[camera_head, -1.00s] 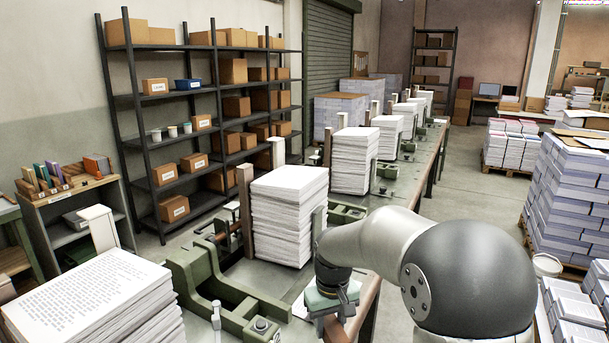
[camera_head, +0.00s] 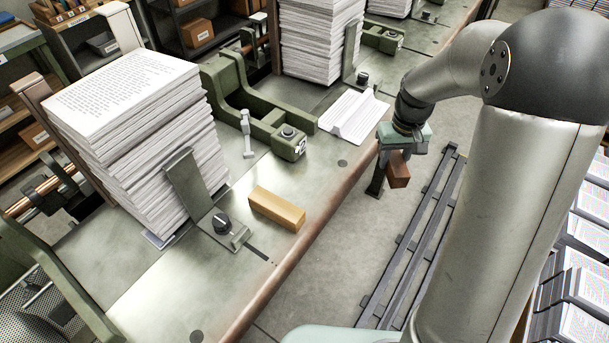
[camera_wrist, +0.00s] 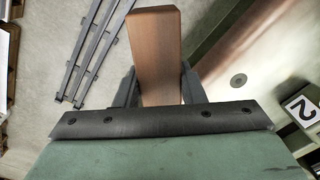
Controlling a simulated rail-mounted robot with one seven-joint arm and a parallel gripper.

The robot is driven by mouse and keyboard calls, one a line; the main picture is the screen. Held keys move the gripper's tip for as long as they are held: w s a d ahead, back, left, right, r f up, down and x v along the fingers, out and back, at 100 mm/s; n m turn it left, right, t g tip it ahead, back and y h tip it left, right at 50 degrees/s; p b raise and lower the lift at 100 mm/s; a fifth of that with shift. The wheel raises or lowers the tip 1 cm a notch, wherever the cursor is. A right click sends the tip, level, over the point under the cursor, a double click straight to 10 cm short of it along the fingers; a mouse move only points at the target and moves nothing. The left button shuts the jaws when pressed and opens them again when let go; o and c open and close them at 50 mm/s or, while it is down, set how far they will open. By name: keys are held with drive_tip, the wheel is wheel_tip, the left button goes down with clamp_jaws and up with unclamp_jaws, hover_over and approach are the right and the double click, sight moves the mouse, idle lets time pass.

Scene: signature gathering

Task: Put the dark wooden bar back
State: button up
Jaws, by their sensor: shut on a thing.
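The dark wooden bar (camera_head: 398,170) is reddish brown and hangs in my gripper (camera_head: 388,174), just off the bench's right edge in the head view. Grey floor shows behind it. In the wrist view the dark wooden bar (camera_wrist: 156,45) sits between the two dark fingers of my gripper (camera_wrist: 158,84), which are shut on its sides. Its far end sticks out beyond the fingers. A lighter yellowish wooden bar (camera_head: 277,208) lies on the metal bench top (camera_head: 232,292), near its front edge.
A tall paper stack (camera_head: 135,120) stands left on the bench, by an upright metal stop (camera_head: 190,185). A green clamp frame (camera_head: 262,125) and an open white booklet (camera_head: 352,115) lie farther back. Dark rails (camera_head: 410,240) run along the floor. The bench is bare near the light bar.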

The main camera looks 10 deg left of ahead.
drive_tip(key=s+a+r+n+b, duration=0.3)
drive_tip(key=s+a+r+n, duration=0.25)
drive_tip(key=s+a, duration=0.3)
drive_tip(key=s+a+r+n+b, duration=0.2)
drive_tip(key=s+a+r+n, duration=0.2)
drive_tip(key=s+a+r, duration=0.45)
drive_tip(key=p, duration=0.3)
hover_over(304, 185)
drive_tip(key=s, duration=0.1)
drive_tip(key=shift+n, duration=0.25)
wheel_tip(304, 185, down, 11)
drive_tip(key=shift+d+f, duration=0.1)
drive_tip(key=shift+f, duration=0.05)
drive_tip(key=shift+w+a+f, duration=0.2)
drive_tip(key=shift+w+f, duration=0.25)
drive_tip(key=shift+f, duration=1.8)
drive_tip(key=o, duration=0.6)
drive_tip(key=shift+f, duration=0.1)
drive_tip(key=o, duration=0.4)
